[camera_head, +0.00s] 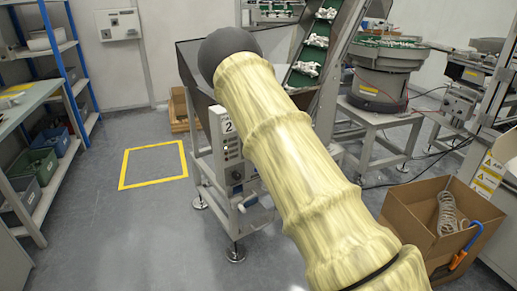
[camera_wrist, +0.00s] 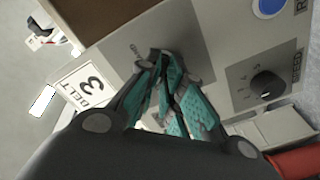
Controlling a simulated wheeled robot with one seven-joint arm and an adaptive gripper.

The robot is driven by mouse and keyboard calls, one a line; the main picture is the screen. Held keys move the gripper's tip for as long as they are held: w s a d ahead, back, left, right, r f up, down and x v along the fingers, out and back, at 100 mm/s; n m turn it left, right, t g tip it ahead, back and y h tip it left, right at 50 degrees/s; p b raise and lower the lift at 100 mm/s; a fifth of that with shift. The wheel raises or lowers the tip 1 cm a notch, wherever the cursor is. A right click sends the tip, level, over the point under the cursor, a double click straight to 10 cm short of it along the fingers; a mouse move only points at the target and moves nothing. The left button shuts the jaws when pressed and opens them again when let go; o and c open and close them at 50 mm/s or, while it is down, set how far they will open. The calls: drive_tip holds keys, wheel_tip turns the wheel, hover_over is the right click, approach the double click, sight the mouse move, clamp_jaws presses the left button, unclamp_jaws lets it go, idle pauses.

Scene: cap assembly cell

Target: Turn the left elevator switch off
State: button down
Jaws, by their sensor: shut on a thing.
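In the wrist view my gripper (camera_wrist: 166,68) has its teal-padded fingers closed together at a grey plate (camera_wrist: 193,40) on a control panel (camera_wrist: 236,24). The fingers are shut on a small switch there, which they hide almost fully. I cannot tell its position. In the head view my gripper is hidden, and my yellow-sleeved arm crosses the middle. A control box (camera_head: 225,150) marked 2 stands left of the arm, below the hopper and inclined elevator belt (camera_head: 314,42).
A black speed knob (camera_wrist: 267,85) and a blue button (camera_wrist: 268,6) sit near my fingers on the panel. A cardboard box (camera_head: 408,222) with coiled hose stands at right. A blue shelf (camera_head: 80,60) is at left.

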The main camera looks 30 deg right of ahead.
drive_tip(key=c, duration=1.6)
unclamp_jaws()
drive_tip(key=shift+o, duration=0.2)
drive_tip(key=s, duration=1.2)
drive_tip(key=shift+d, duration=0.1)
